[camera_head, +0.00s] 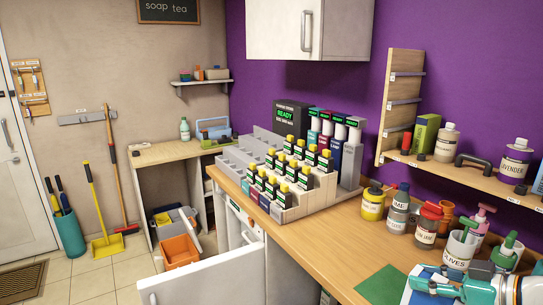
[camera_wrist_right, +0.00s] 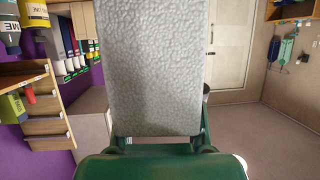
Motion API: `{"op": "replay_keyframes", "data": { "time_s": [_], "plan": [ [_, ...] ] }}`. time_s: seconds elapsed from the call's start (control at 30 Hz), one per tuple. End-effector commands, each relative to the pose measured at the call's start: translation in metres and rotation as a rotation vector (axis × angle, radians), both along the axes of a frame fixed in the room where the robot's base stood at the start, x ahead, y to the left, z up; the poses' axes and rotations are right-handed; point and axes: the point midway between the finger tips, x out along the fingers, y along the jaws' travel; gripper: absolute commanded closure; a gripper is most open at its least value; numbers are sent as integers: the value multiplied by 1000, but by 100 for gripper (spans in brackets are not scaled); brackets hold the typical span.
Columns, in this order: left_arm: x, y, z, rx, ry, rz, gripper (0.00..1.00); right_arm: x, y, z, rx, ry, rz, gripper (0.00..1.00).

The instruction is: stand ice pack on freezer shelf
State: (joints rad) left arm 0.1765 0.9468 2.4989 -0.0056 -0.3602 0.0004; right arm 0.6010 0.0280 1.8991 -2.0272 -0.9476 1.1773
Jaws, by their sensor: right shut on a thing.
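A pale grey-white, pebbled slab, which looks like the ice pack (camera_wrist_right: 155,65), stands up in front of the camera in the right wrist view. The green fingers of my right gripper (camera_wrist_right: 158,140) are shut on its lower end. In the head view my right gripper (camera_head: 438,286) is at the bottom right, over the counter's near edge, with a pale slab partly showing beside it. No freezer shelf can be made out in either view. My left gripper is in neither view.
A wooden counter (camera_head: 335,245) carries a stepped rack (camera_head: 290,200) of bottles, several jars (camera_head: 372,205) and a green mat (camera_head: 383,287). A white door (camera_head: 205,280) stands open below it. Tiled floor (camera_head: 100,280) is free at left. A wall shelf (camera_head: 470,175) is at right.

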Motion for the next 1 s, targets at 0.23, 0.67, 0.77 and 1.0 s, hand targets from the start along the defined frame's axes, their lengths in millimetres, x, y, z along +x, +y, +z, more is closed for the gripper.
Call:
{"op": "replay_keyframes", "data": {
  "time_s": [0.23, 0.67, 0.77, 1.0],
  "plan": [
    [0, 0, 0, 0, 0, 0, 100, -12, 61, -96, 16, 16, 136, 100],
    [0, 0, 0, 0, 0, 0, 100, -27, 145, -228, 7, 6, 329, 100],
    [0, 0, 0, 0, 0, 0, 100, -28, 153, -235, 3, 2, 349, 100],
    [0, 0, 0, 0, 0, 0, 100, -29, 205, -230, 1, -1, 465, 100]
  ]
}}
